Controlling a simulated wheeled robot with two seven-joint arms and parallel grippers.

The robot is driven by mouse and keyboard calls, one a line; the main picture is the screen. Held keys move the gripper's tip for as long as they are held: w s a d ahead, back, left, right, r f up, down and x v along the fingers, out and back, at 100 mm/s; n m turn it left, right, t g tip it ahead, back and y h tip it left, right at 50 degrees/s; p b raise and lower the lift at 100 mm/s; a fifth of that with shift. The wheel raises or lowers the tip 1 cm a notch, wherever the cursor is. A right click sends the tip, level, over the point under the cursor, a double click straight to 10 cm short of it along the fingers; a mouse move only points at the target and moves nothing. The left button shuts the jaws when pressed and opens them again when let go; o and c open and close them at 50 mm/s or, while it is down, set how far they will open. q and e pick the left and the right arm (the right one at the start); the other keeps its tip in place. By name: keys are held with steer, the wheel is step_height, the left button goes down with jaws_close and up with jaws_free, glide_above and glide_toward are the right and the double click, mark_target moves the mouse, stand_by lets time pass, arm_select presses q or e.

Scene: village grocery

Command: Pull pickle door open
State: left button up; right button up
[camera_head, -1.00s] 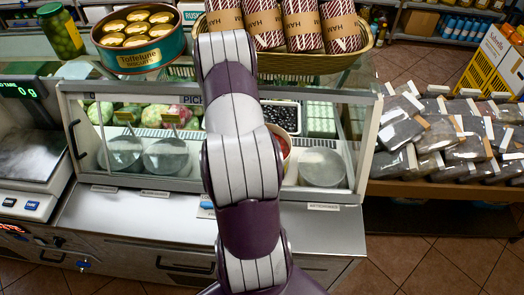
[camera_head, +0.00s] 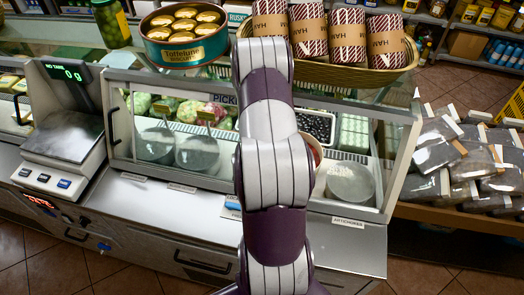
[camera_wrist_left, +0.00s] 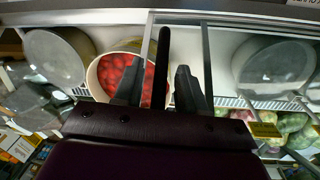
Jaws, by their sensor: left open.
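The glass-fronted display case (camera_head: 170,184) stands ahead in the head view. A sign starting "PICK" (camera_head: 224,99) is at its top, partly hidden by my left arm. My left gripper is hidden behind that arm in the head view. In the left wrist view my left gripper (camera_wrist_left: 160,68) is open, with a dark upright bar (camera_wrist_left: 162,50), which looks like a door handle, between its fingers. Whether they touch it I cannot tell. A tub of red food (camera_wrist_left: 115,72) is behind the glass. I cannot tell whether the pickle door is shut. My right gripper is not in view.
Another black handle (camera_head: 111,130) is at the case's left end. A scale (camera_head: 62,140) stands left. A teal biscuit tin (camera_head: 187,46) and a basket of ham (camera_head: 375,76) sit on top. Packed bags (camera_head: 445,160) lie on a shelf at right. Tiled floor shows below.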

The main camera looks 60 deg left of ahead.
arm_select(q)
step_height(320, 180, up, 13)
steer(key=a, duration=0.1)
steer(key=shift+s+f, duration=0.2)
steer(key=shift+s, duration=0.2)
steer(key=w+d+f+y+b, duration=0.15)
steer(key=w+d, duration=0.25)
steer(key=d, duration=0.4)
steer(key=w+d+f, duration=0.2)
steer(key=w+d, duration=0.2)
steer(key=d, duration=0.5)
steer(key=d+m+b, duration=0.1)
steer(key=d+m, duration=0.7)
steer(key=d, duration=1.2)
steer(key=shift+d+t+h, duration=0.25)
steer(key=shift+t+h, duration=0.1)
steer(key=shift+t, duration=0.05)
